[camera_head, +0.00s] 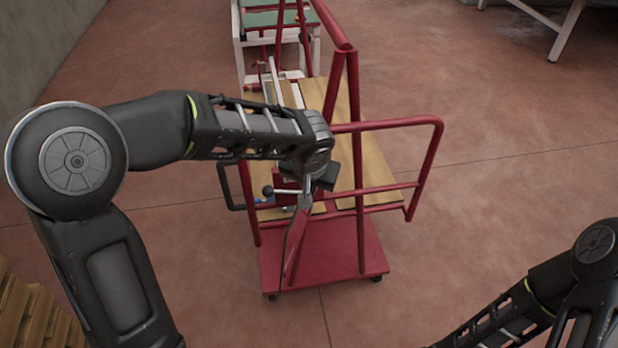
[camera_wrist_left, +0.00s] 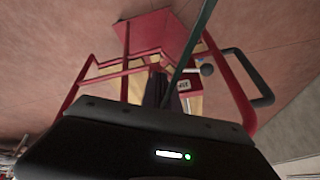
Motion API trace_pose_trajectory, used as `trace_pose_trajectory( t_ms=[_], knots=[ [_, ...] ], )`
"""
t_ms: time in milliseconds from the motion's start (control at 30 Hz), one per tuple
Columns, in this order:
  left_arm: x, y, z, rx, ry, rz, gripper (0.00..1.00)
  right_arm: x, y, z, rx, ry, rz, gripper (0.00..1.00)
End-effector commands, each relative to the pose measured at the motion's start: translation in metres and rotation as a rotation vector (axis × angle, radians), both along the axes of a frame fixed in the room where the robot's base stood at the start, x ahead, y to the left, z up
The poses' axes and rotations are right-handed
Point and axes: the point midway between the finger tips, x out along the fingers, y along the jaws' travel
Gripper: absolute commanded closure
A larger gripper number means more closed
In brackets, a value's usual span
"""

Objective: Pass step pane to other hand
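My left gripper (camera_head: 307,198) hangs over the red cart at the centre of the head view, pointing down. In the left wrist view its dark fingers (camera_wrist_left: 162,92) are close together. The step pane (camera_wrist_left: 195,45) shows there almost edge-on, as a thin dark green strip running from the fingers to the top of the picture. The fingers appear closed on its near end.
The red cart (camera_head: 335,262) has tubular rails, wooden boards (camera_head: 372,165) and a low red base. A white-framed table with a green top (camera_head: 275,18) stands behind it. Slatted wood (camera_head: 35,315) lies at lower left. The floor right of the cart is clear.

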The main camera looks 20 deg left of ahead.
Motion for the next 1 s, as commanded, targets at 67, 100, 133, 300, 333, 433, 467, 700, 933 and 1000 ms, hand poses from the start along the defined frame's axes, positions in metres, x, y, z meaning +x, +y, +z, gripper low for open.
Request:
trace_pose_trajectory(
  t_ms=[67, 100, 133, 300, 333, 433, 467, 700, 933, 1000],
  knots=[
    [0.001, -0.012, 0.015, -0.001, -0.007, -0.017, 1.00, 0.000, 0.000, 0.000, 0.000, 0.000, 0.000, 1.00],
    [0.001, -0.018, 0.023, 0.000, -0.007, -0.028, 1.00, 0.000, 0.000, 0.000, 0.000, 0.000, 0.000, 1.00],
    [0.000, -0.023, 0.029, -0.002, -0.008, -0.036, 1.00, 0.000, 0.000, 0.000, 0.000, 0.000, 0.000, 1.00],
    [-0.001, -0.054, 0.065, -0.001, -0.007, -0.084, 1.00, 0.000, 0.000, 0.000, 0.000, 0.000, 0.000, 1.00],
    [-0.002, -0.060, 0.072, -0.001, -0.006, -0.094, 1.00, 0.000, 0.000, 0.000, 0.000, 0.000, 0.000, 1.00],
    [-0.002, -0.076, 0.092, -0.001, -0.005, -0.120, 1.00, 0.000, 0.000, 0.000, 0.000, 0.000, 0.000, 1.00],
    [-0.002, -0.081, 0.098, -0.001, -0.006, -0.126, 1.00, 0.000, 0.000, 0.000, 0.000, 0.000, 0.000, 1.00],
    [-0.003, -0.106, 0.128, -0.001, -0.003, -0.165, 1.00, 0.000, 0.000, 0.000, 0.000, 0.000, 0.000, 1.00],
    [-0.004, -0.111, 0.134, 0.001, -0.001, -0.174, 1.00, 0.000, 0.000, 0.000, 0.000, 0.000, 0.000, 1.00],
    [-0.004, -0.111, 0.134, 0.001, -0.001, -0.174, 1.00, 0.000, 0.000, 0.000, 0.000, 0.000, 0.000, 1.00]
  ],
)
